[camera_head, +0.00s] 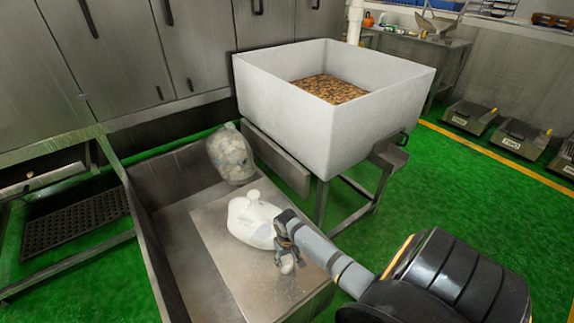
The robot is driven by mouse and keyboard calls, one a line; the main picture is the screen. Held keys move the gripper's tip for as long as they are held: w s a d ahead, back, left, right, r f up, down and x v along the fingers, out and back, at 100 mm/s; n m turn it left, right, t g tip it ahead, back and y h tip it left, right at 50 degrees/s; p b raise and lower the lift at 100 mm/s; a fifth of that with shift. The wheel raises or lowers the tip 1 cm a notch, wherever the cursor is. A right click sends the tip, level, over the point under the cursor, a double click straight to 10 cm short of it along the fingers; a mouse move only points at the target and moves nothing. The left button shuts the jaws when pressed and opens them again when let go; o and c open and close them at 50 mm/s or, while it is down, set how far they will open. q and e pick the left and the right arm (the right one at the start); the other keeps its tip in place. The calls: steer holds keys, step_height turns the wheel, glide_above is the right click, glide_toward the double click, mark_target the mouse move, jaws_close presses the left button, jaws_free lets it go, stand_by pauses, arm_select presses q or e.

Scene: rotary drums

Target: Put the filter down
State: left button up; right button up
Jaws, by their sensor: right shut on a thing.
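The filter looks like a white, rounded bag-like thing (252,220) with a small knob on top. It is over the metal plate (215,255) inside the steel trough; I cannot tell whether it rests on the plate or hangs just above it. My right gripper (284,236) is at its right side, shut on it, and hides part of that side. My right arm comes in from the lower right. My left gripper is not in view.
A netted, pale stuffed bag (230,154) sits at the trough's far end. A large white bin (290,115) holding brown pieces (330,88) stands behind on a steel frame. Scales (520,136) stand on the green floor at right. The plate's near part is clear.

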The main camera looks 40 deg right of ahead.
mark_target(287, 260)
steer(key=o, duration=1.1)
steer(key=shift+f, duration=0.1)
steer(key=shift+o, duration=0.2)
step_height(287, 260, up, 12)
steer(key=p, duration=0.2)
steer(key=shift+o, duration=0.6)
